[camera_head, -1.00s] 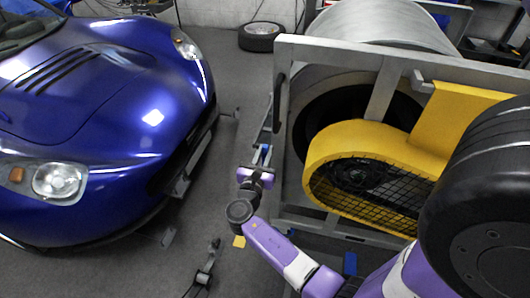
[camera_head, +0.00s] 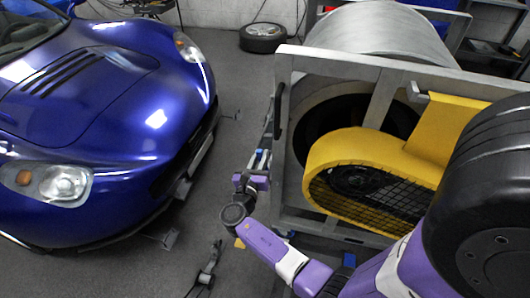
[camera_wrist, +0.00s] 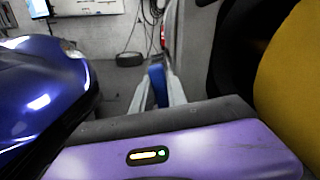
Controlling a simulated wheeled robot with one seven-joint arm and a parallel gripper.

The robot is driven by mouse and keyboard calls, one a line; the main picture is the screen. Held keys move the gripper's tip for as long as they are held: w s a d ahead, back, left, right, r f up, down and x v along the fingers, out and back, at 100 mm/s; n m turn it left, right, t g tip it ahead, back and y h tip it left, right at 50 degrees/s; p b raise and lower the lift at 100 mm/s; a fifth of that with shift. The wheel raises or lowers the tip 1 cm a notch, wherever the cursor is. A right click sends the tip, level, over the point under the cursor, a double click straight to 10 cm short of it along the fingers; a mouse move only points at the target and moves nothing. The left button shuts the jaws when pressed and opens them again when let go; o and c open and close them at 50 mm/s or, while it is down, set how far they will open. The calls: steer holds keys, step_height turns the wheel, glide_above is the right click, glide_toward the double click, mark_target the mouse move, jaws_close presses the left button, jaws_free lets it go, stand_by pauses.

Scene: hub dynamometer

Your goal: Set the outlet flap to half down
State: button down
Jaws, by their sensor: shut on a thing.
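My gripper (camera_head: 261,160) is at the left side of the grey dynamometer frame, low beside its near-left post. In the wrist view my gripper (camera_wrist: 157,90) has its two pale fingers closed on a narrow, upright blue grip (camera_wrist: 157,82). A bit of blue also shows between the fingers in the head view. What the blue grip is joined to is hidden by the fingers and wrist. The yellow blower housing (camera_head: 445,125) sits inside the frame with a dark mesh over its near side. I cannot make out the outlet flap or its angle.
The grey frame (camera_head: 350,62) stands close to the right of my gripper, with a large roller (camera_head: 375,35) behind. A blue car (camera_head: 100,120) stands to the left. Grey floor lies between them. A loose wheel (camera_head: 263,38) lies at the back.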

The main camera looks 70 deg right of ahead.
steer(key=shift+w+a+f+n+p, duration=0.1)
steer(key=shift+w+f+n+p, duration=0.15)
steer(key=shift+w+n, duration=0.45)
steer(key=shift+s, duration=0.15)
steer(key=c, duration=1.3)
jaws_free()
steer(key=shift+a+r, duration=0.1)
steer(key=a, duration=0.7)
steer(key=shift+s+a+p, duration=0.3)
steer(key=shift+p, duration=0.05)
